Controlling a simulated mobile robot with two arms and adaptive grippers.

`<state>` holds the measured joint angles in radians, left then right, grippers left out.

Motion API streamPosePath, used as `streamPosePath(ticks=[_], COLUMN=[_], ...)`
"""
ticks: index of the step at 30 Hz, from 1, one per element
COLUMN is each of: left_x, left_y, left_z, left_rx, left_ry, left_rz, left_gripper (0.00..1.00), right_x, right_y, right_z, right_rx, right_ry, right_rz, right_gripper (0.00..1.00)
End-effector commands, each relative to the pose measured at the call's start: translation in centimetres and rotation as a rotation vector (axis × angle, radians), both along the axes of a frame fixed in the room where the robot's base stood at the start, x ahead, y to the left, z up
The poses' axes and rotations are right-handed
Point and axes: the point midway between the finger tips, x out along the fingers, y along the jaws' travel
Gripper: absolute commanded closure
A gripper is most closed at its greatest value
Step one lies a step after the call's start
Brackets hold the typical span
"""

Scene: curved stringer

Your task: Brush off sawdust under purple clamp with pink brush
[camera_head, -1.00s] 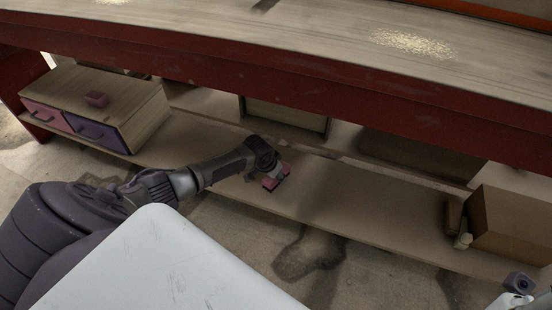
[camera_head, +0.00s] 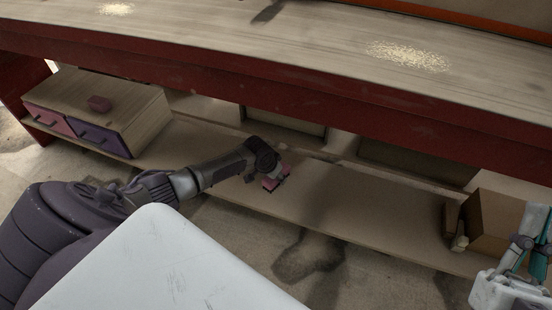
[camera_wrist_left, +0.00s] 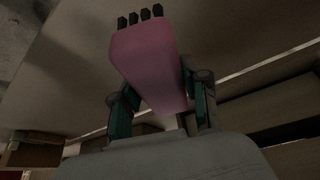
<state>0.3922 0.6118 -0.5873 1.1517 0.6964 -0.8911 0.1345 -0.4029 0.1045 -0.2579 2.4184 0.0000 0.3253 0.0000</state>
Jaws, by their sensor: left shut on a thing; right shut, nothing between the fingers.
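My left gripper (camera_head: 272,170) is shut on the pink brush (camera_head: 275,182), low over the lower shelf. In the left wrist view the pink brush (camera_wrist_left: 150,60) sits between the two fingers, with its black bristles at the top of the picture. My right gripper (camera_head: 530,242) is at the right edge, shut and empty, in front of the shelf's right end. Sawdust (camera_head: 408,54) lies on the workbench top at the right, and another sawdust patch (camera_head: 115,9) lies at the far left. I cannot make out a purple clamp; a dark shape (camera_head: 267,11) lies at the top edge.
The red-edged workbench (camera_head: 300,92) stands above the lower shelf (camera_head: 345,205). A brown box (camera_head: 485,222) stands at right.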

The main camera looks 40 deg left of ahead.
Motion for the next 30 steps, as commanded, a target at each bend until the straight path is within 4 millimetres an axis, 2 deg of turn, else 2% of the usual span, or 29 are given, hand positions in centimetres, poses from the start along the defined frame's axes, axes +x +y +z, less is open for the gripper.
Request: streamPosePath(ticks=[15, 30], left_x=[0.0, -0.1], left_y=[0.0, -0.1], left_z=[1.2, 2.2], left_rx=[0.0, 0.0], left_ry=[-0.001, -0.001], left_rz=[0.001, 0.001], left_gripper=[0.83, 0.83], right_x=[2.8, 4.2], right_y=[0.2, -0.1], right_z=[-3.6, -8.0], right_rx=[-0.078, -0.152], right_ry=[0.272, 0.538], right_rz=[-0.015, -0.03], right_gripper=[1.0, 1.0])
